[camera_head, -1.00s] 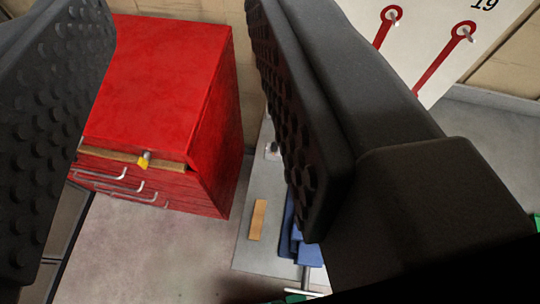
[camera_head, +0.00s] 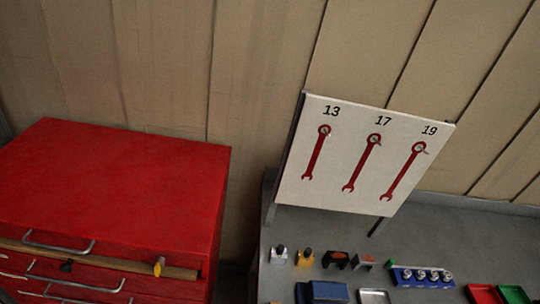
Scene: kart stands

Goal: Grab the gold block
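A small gold-orange block (camera_head: 305,258) with a dark top stands on the grey bench top, near the bench's left end. A small silver piece of similar shape (camera_head: 279,254) stands just left of it, and a dark piece with orange on it (camera_head: 335,259) stands to its right. The gold-orange block looks upright and nothing touches it that I can see. My gripper does not show in this view, so its opening and distance from the block cannot be seen.
A red drawer cabinet (camera_head: 120,185) stands left, with a yellow piece (camera_head: 159,266) on its front strip. A white wrench board (camera_head: 365,155) rises behind the bench (camera_head: 440,235). A blue block (camera_head: 325,291), blue socket rack (camera_head: 421,276) and red tray (camera_head: 484,294) lie in front.

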